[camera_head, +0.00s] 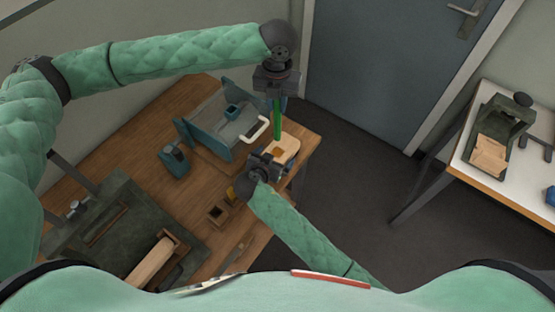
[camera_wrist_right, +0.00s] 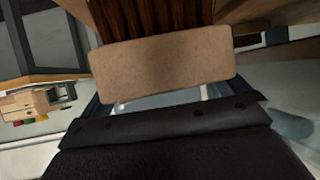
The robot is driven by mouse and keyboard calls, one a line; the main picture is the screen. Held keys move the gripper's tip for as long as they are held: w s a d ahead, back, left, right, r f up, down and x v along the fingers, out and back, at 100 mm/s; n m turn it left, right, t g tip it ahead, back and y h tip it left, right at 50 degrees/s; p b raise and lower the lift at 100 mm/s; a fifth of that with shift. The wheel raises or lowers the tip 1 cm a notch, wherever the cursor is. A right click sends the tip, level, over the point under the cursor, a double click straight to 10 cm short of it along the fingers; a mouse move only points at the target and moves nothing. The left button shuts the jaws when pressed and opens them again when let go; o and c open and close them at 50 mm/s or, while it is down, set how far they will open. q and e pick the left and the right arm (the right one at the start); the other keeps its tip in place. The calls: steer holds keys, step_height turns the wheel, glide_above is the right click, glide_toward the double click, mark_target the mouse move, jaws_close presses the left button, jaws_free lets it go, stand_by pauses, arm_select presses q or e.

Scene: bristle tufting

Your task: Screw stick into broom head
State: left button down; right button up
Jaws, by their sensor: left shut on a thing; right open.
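My left gripper (camera_head: 276,90) is shut on a green stick (camera_head: 277,120) and holds it upright above the table's right corner. The stick's lower end is at or just above the broom head (camera_head: 287,147), a pale wooden block; I cannot tell whether they touch. My right gripper (camera_head: 268,160) is open, low down and close beside the broom head on its near side. In the right wrist view the broom head's tan wooden face (camera_wrist_right: 165,70) is right in front of the gripper, with dark brown bristles (camera_wrist_right: 150,18) beyond it. The right fingertips are hard to make out.
A blue-grey fixture (camera_head: 220,122) with a pale handle stands left of the stick. A small teal device (camera_head: 174,160) and a little wooden box (camera_head: 218,213) are on the wooden table (camera_head: 140,150). A dark tray (camera_head: 120,232) lies front left. A white table (camera_head: 520,180) stands apart at right.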

steer(key=c, duration=1.3)
arm_select(q)
steer(key=shift+f, duration=2.5)
arm_select(e)
steer(key=shift+c, duration=0.3)
arm_select(q)
steer(key=shift+f, duration=0.15)
arm_select(e)
steer(key=shift+f, duration=0.1)
arm_select(q)
steer(key=shift+f, duration=0.75)
steer(key=shift+f, duration=0.55)
